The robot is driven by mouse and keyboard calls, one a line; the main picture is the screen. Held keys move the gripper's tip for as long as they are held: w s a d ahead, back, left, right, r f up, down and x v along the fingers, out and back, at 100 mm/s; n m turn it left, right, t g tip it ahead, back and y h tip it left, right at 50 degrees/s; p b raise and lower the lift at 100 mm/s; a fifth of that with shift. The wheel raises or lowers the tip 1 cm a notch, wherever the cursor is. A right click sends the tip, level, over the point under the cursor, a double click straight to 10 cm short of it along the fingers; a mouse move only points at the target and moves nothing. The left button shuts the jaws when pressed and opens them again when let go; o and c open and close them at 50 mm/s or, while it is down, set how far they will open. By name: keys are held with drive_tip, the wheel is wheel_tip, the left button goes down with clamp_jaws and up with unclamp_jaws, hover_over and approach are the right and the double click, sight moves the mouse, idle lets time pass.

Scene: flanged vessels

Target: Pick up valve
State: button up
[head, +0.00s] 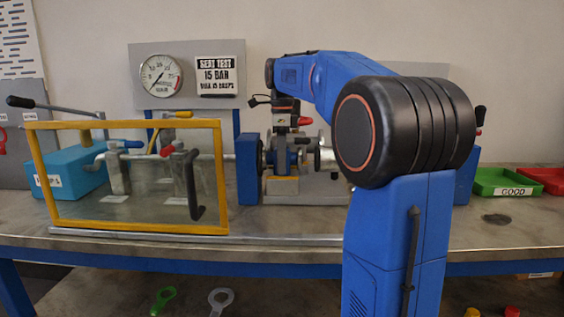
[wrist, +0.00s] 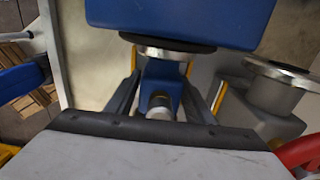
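The valve (head: 283,156) has a blue body and metal flanges and sits in the test stand between two blue blocks, below my wrist in the head view. In the wrist view its blue body (wrist: 161,78) shows with a pale round end toward the camera and a flange disc behind it. My gripper (wrist: 161,90) has its two dark fingers on either side of this body, very close to it. Whether the fingers touch it is not clear. In the head view the fingertips are hard to make out against the stand.
A yellow-framed clear guard (head: 135,230) stands left of the stand, with clamps and a blue box (head: 68,178) behind it. A pressure gauge (head: 160,76) is at the back. A green tray (head: 503,183) marked GOOD and a red tray (head: 545,180) are at right.

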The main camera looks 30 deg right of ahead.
drive_tip(key=c, duration=1)
clamp_jaws()
drive_tip(key=shift+r, duration=0.1)
